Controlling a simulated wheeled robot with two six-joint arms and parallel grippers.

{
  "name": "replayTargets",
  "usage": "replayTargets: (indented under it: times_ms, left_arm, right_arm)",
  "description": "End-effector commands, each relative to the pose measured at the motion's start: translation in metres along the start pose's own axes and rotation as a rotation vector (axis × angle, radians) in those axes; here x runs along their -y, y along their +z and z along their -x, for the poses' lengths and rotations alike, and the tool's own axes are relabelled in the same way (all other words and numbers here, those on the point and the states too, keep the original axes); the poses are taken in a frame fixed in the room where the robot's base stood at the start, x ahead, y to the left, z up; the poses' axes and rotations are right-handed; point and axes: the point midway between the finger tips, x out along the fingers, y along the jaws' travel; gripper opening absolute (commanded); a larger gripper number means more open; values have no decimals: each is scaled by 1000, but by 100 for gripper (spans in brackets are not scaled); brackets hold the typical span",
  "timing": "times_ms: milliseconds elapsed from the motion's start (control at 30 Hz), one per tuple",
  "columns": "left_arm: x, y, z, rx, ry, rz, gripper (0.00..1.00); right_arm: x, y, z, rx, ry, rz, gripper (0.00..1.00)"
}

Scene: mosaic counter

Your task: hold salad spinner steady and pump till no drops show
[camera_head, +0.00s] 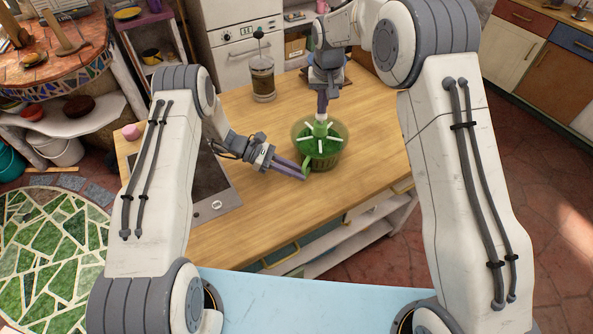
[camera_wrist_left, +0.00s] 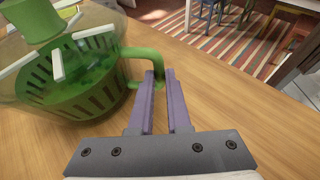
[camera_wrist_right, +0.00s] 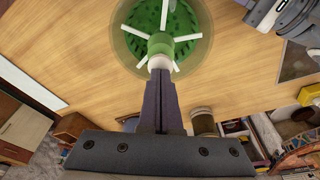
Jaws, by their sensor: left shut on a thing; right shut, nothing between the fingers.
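The salad spinner (camera_head: 334,157) stands upright on the wooden counter, a clear bowl with a green basket inside and white spokes across its top. It also shows in the left wrist view (camera_wrist_left: 84,95). My left gripper (camera_head: 304,174) is shut on its green side handle (camera_wrist_left: 140,53). My right gripper (camera_wrist_right: 158,75) is shut and empty, pointing down over the pump at the spinner's centre. Its fingertips are at the white top of the pump (camera_wrist_right: 159,62) and appear to touch it. Green leaves show inside the basket; I cannot make out whether drops are present.
A French press (camera_head: 262,78) stands behind the spinner. A dark cooktop (camera_head: 210,185) is at the left of the counter, with a pink cup (camera_head: 131,132) nearby. The counter (camera_head: 258,220) in front of the spinner and to its right is clear.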

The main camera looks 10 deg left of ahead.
Motion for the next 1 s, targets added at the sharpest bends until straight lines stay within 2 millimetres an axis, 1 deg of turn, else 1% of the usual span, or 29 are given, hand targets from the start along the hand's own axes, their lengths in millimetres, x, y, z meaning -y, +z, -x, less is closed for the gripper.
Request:
replayTargets:
  times_ms: [33, 200, 467, 800, 1000]
  left_arm:
    - [0, 0, 0, 1, 0, 0, 0]
    - [0, 0, 0, 1, 0, 0, 0]
    - [0, 0, 0, 1, 0, 0, 0]
    - [0, 0, 0, 1, 0, -1, 0]
    - [0, 0, 0, 1, 0, -1, 0]
  right_arm:
    - [0, 2, -5, 4, 1, 0, 0]
    - [0, 4, -17, 3, 1, 0, 0]
    - [0, 2, -10, 1, 0, 0, 0]
    - [0, -2, 10, 1, 0, 0, 0]
    - [0, -2, 11, 1, 0, 0, 0]
